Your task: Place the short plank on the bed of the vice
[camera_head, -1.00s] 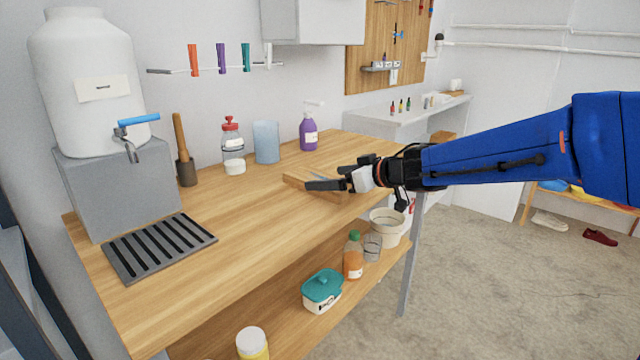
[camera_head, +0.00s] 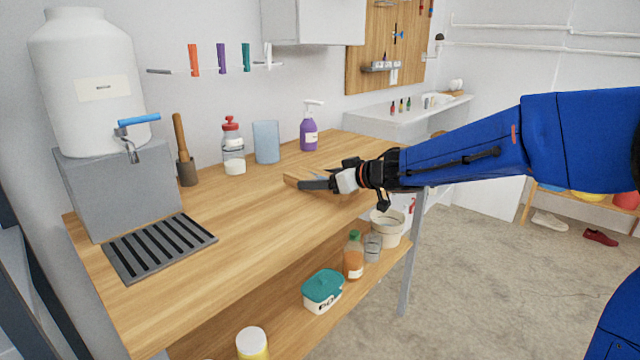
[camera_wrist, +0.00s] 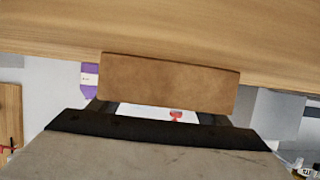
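A short, flat brown plank (camera_head: 292,180) lies on the wooden bench near its right side, partly hidden by my gripper. In the wrist view, the plank (camera_wrist: 170,82) is a broad brown block close ahead of my gripper, covering the fingertips. My gripper (camera_head: 316,181) is low over the bench at the plank and points left. Its two dark fingers (camera_wrist: 158,112) stand apart, with a gap between them. Whether they touch the plank is hidden. I cannot make out a vice in either view.
The bench (camera_head: 170,265) has free room at its middle and front. A purple pump bottle (camera_head: 308,132), a blue cup (camera_head: 266,142) and a red-capped bottle (camera_head: 232,145) stand behind. A slotted dark tray (camera_head: 160,247) lies at left. The lower shelf holds a teal-lidded tub (camera_head: 322,290).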

